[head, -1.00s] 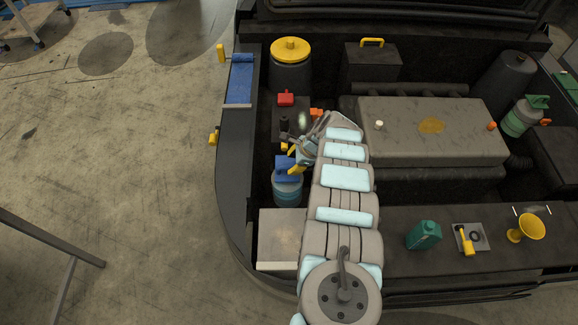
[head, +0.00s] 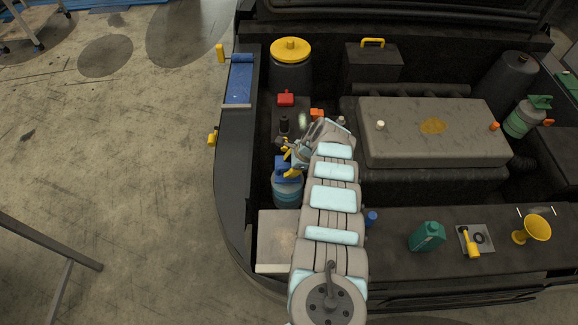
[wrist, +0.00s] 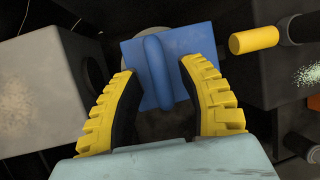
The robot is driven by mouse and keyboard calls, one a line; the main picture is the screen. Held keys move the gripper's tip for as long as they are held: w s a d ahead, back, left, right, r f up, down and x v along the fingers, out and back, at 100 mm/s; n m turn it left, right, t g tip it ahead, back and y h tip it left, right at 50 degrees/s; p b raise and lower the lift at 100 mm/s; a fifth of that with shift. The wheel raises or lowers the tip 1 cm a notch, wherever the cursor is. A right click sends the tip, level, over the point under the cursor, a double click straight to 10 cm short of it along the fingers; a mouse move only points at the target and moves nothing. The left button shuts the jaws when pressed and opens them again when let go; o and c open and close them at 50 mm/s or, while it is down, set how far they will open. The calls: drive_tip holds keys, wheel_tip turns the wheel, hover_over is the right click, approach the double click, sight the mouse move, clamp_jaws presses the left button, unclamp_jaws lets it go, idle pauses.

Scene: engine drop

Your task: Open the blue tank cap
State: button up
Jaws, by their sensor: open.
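The blue tank cap (head: 287,168) sits on top of a round tank (head: 287,190) with a blue body, on the left side of the engine bay. In the wrist view the cap (wrist: 157,62) is a blue square plate with a raised ridge across it. My gripper (head: 288,160) is at the cap in the head view, and my arm covers part of the area to its right. In the wrist view my gripper's yellow ribbed fingers (wrist: 160,70) are apart, one on each side of the ridge, with visible gaps to it. Whether they touch the plate is unclear.
A pale box (head: 282,242) stands in front of the tank. A yellow cylindrical part (wrist: 254,39) is close by at the right in the wrist view. A red-capped part (head: 286,99) and a yellow-lidded canister (head: 291,50) lie behind. The large engine block (head: 430,140) is to the right.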

clamp_jaws()
